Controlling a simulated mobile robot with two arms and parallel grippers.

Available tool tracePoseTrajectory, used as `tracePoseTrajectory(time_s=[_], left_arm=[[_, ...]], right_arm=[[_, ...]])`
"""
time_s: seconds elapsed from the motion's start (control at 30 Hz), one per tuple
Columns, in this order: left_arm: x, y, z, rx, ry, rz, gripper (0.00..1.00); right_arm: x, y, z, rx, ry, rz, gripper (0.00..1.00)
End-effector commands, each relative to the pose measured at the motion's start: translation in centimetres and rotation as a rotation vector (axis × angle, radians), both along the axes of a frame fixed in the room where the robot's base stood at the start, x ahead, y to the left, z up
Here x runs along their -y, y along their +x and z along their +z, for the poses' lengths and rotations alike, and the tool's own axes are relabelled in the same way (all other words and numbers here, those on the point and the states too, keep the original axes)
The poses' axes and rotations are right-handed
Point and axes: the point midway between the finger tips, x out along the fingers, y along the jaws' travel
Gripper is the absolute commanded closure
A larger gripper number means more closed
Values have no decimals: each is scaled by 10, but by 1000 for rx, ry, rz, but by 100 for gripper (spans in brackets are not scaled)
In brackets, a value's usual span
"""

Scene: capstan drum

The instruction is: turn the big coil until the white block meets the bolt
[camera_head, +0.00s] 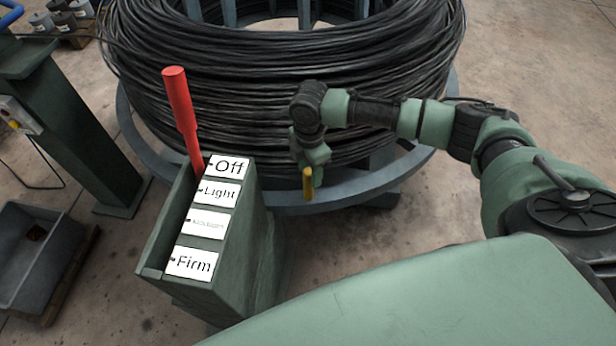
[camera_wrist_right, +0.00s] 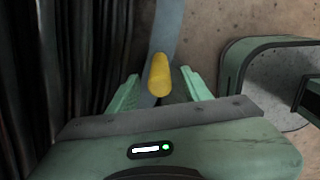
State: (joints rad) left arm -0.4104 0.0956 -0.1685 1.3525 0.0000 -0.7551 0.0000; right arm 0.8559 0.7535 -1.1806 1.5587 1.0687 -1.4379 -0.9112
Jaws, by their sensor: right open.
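The big coil (camera_head: 270,75) of black wire stands on a grey round base with a rim ring (camera_head: 345,190). A yellow peg (camera_head: 307,184) stands up at the front of that rim. My right gripper (camera_head: 312,172) is down at the peg. In the right wrist view the yellow peg (camera_wrist_right: 159,75) sits between the two open green fingers, with a gap on each side. The white block and the bolt cannot be made out in these views. My left gripper does not show.
A lever box (camera_head: 245,240) with a red lever (camera_head: 183,115) at the Off label stands left of my right gripper. A green post (camera_head: 75,135) and a grey bin (camera_head: 35,255) are at the left. Bare floor (camera_head: 545,90) lies at the right.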

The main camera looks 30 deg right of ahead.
Motion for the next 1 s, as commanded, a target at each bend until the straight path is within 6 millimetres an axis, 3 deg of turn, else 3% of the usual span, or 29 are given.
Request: tracePoseTrajectory(time_s=[0.1,0.23,0.57,0.6,0.77,1.0], left_arm=[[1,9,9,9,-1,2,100],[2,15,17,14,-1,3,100],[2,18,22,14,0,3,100],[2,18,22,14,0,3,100],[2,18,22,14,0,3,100],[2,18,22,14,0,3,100]], right_arm=[[-1,0,-21,-1,1,1,51],[-1,-1,-34,-1,1,1,51],[0,0,-38,1,1,1,51],[0,0,-38,1,1,1,54],[-1,0,-38,1,1,1,99],[-1,0,-38,0,1,1,100]])
